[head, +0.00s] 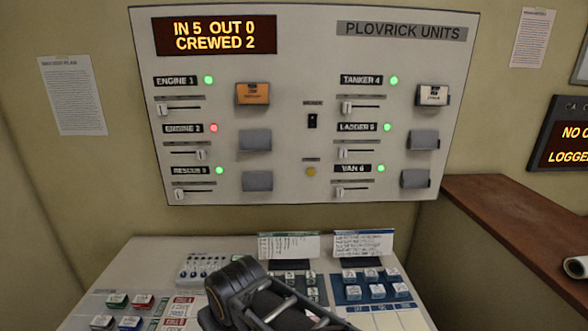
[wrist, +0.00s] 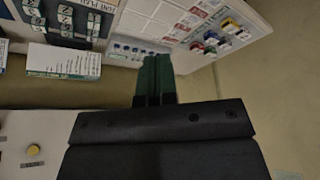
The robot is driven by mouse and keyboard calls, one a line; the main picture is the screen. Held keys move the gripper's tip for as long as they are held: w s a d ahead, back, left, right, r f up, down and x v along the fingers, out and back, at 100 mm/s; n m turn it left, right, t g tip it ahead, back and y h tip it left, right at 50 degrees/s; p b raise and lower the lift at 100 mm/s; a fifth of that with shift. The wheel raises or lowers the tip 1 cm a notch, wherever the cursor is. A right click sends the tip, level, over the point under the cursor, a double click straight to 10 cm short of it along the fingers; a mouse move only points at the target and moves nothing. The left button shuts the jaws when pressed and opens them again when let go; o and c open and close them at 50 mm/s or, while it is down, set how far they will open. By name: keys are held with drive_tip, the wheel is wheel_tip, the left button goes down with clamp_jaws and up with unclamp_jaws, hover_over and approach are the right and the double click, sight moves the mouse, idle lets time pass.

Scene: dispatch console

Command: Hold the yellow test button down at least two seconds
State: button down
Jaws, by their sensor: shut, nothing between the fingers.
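The yellow test button (head: 310,171) is a small round button low in the middle of the upright white board (head: 290,120), under a small label and below a black switch. It also shows in the wrist view (wrist: 33,150), at the lower left. My gripper (wrist: 154,62) shows in the wrist view with its green-tipped fingers together and nothing between them. The fingers are apart from the button, which lies off to their left in that view. In the head view, my dark arm shows at the bottom, and I cannot make out the fingertips there.
The sloping console (head: 130,265) below the board carries coloured keys and two standing cards (head: 289,246). The board also has sliders, lamps, grey holders and a display (head: 216,35). A brown ledge (head: 515,220) is at the right. The space before the button looks clear.

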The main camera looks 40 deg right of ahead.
sight(311, 172)
drive_tip(key=w+d+r+n+g+h, duration=0.1)
drive_tip(key=d+h, duration=0.4)
drive_tip(key=d, duration=0.7)
drive_tip(key=w+d+r+n+g+h, duration=0.1)
drive_tip(key=w+d+r+n+h, duration=0.3)
drive_tip(key=d, duration=0.8)
drive_tip(key=w+d+r+n+g+h, duration=0.1)
drive_tip(key=w+d+r+h, duration=0.5)
drive_tip(key=d, duration=0.6)
drive_tip(key=shift+w+d+n+b, duration=0.15)
drive_tip(key=shift+n+b, duration=0.25)
drive_tip(key=shift+n, duration=0.3)
drive_tip(key=w+d+p, duration=0.4)
drive_tip(key=w+d, duration=0.1)
drive_tip(key=w, duration=0.1)
drive_tip(key=shift+w+d, duration=0.35)
drive_tip(key=shift+d, duration=0.05)
